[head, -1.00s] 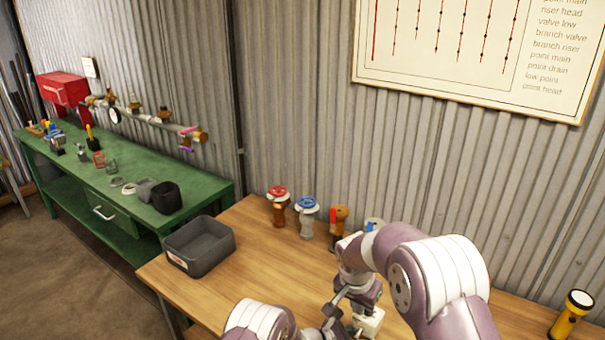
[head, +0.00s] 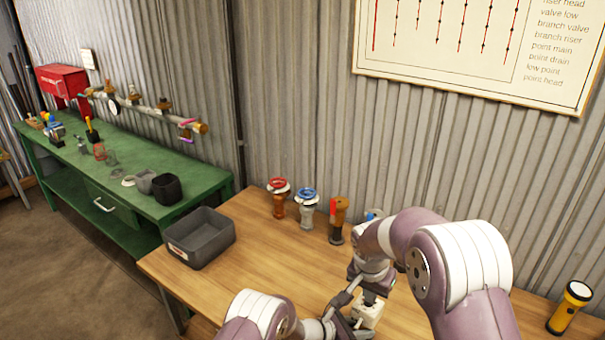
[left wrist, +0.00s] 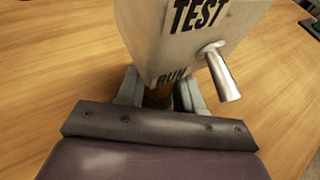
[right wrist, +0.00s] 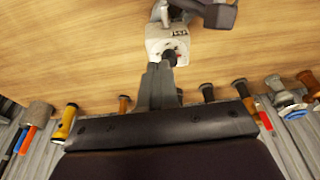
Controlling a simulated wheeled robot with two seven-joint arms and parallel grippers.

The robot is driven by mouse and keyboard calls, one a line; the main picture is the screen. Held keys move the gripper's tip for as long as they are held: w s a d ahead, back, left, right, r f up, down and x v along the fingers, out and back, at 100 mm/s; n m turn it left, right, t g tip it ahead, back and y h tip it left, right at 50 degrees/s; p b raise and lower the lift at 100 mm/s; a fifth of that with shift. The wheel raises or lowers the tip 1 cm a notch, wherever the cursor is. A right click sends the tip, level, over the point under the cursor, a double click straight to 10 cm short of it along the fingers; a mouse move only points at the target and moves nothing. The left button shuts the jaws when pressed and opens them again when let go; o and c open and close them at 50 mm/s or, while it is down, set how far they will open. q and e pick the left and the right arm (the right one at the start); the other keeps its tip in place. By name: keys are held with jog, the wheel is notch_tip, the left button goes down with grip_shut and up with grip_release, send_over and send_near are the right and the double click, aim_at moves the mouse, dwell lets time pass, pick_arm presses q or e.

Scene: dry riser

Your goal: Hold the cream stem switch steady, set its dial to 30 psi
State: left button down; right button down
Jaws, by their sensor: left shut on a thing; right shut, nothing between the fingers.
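The cream stem switch (head: 368,311) is near the front of the wooden table. My left gripper (head: 349,318) is shut on it from the left. In the left wrist view the cream body (left wrist: 180,40) stands between the fingers (left wrist: 158,98), with TEST and RUN lettering and a metal lever (left wrist: 222,72). My right gripper (head: 371,291) is above the switch, shut and empty. In the right wrist view its fingertips (right wrist: 163,70) are at the dark knob (right wrist: 170,56) on the switch's face (right wrist: 160,46); I cannot tell whether they touch. The dial reading is too small to read.
A dark grey tray (head: 210,255) stands at the table's left. A red-handled valve (head: 278,195), a blue-handled valve (head: 306,205) and a brown fitting (head: 338,222) stand along the back. A yellow flashlight (head: 568,308) is at the right. The table's left middle is clear.

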aim_at(366, 311)
jog(key=x, duration=0.3)
jog(key=shift+s+a+f, duration=0.15)
jog(key=shift+s+f, duration=0.25)
jog(key=shift+f, duration=0.25)
jog(key=shift+s+f, duration=0.1)
jog(key=shift+f, duration=0.1)
jog(key=shift+w, duration=0.25)
jog(key=shift+a, duration=0.2)
jog(key=shift+w+a, duration=0.1)
jog(key=shift+w, duration=0.15)
jog(key=shift+w+a+r, duration=0.25)
jog(key=shift+w+a, duration=0.15)
jog(key=shift+w, duration=0.1)
jog(key=shift+r, duration=0.1)
